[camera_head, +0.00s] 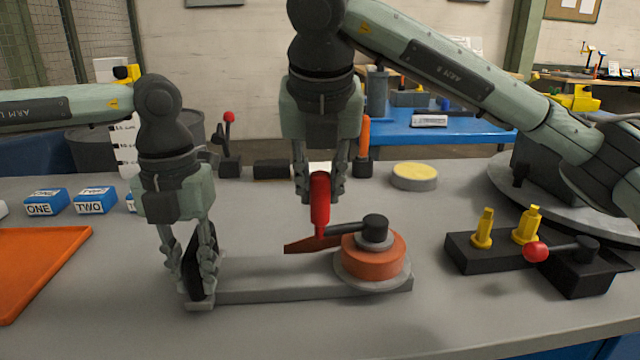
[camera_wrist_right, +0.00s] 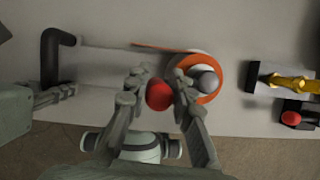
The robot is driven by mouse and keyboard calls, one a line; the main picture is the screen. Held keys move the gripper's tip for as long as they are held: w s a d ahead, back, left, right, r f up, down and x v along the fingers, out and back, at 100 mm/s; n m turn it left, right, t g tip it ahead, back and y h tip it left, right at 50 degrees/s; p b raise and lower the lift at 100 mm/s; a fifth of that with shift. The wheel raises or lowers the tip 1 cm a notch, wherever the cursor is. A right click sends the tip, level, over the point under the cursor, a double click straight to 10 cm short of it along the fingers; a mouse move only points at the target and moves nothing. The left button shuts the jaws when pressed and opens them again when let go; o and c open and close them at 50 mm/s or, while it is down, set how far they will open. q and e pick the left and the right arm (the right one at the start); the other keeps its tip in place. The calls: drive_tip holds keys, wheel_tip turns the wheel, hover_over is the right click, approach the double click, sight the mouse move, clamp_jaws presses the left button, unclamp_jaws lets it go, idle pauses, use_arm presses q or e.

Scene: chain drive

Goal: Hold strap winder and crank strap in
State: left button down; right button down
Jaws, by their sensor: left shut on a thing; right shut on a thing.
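The strap winder is a long grey base (camera_head: 285,278) on the table with an orange strap spool (camera_head: 373,255) at its right end. A dark crank arm with a black hub (camera_head: 375,227) sits over the spool and carries an upright red handle (camera_head: 320,205). My right gripper (camera_head: 320,195) is shut on the red handle from above, left of the hub. My left gripper (camera_head: 199,285) is shut on the black upright handle (camera_head: 192,265) at the base's left end. A short orange strap end (camera_head: 310,244) reaches left from the spool. The wrist view also shows the red handle (camera_wrist_right: 159,95) between the fingers.
A black block with yellow pegs (camera_head: 482,240) and a red-knobbed lever (camera_head: 536,251) stand to the right. An orange tray (camera_head: 35,265) and blue boxes (camera_head: 95,200) lie left. A yellow-topped disc (camera_head: 414,174) sits behind the spool. The table front is clear.

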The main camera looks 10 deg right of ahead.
drive_tip(key=shift+a, duration=0.3)
drive_tip(key=c, duration=1.3)
unclamp_jaws()
drive_tip(key=shift+d, duration=0.15)
drive_tip(key=shift+r, duration=0.15)
drive_tip(key=v, duration=1.2)
